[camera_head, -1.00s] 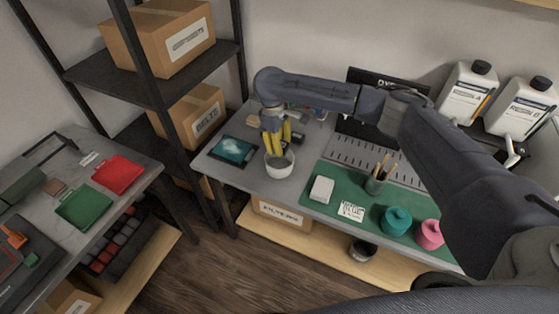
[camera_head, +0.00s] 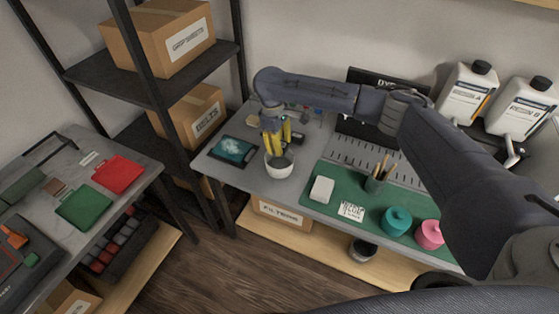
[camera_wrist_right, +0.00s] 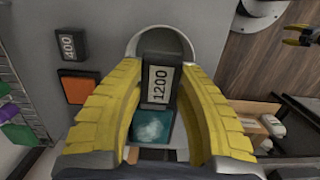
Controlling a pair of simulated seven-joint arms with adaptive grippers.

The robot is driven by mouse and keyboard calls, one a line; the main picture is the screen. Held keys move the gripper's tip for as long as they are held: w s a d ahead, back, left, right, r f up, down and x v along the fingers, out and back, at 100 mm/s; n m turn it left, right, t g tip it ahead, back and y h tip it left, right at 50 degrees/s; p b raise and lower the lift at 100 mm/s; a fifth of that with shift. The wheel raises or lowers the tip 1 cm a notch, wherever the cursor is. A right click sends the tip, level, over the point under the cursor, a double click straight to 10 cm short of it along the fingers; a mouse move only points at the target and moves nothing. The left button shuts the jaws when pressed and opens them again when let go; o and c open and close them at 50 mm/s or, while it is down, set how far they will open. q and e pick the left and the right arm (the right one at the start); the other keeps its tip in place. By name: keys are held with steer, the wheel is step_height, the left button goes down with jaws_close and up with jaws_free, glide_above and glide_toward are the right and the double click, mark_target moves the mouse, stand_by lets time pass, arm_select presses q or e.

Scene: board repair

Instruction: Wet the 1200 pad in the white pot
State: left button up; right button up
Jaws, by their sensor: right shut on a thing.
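My right gripper (camera_head: 275,148) points down at the white pot (camera_head: 279,171), its yellow fingertips at the rim. In the right wrist view the gripper (camera_wrist_right: 160,95) is shut on the dark 1200 pad (camera_wrist_right: 158,85), its white label facing the camera. The round pot (camera_wrist_right: 134,42) shows behind the pad's far end, which overlaps the opening. The fingers and pad cover much of the pot there, so how deep the pad sits is hidden.
The 400 pad (camera_wrist_right: 68,46) and an orange square (camera_wrist_right: 80,86) lie beside the pot. A tablet (camera_head: 234,151) is left of it. A green mat (camera_head: 335,210) to the right holds a white block (camera_head: 321,189), a pen cup (camera_head: 375,183) and teal and pink items.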

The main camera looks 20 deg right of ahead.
steer(key=shift+r, duration=0.15)
stand_by(0.4)
steer(key=shift+r, duration=1.9)
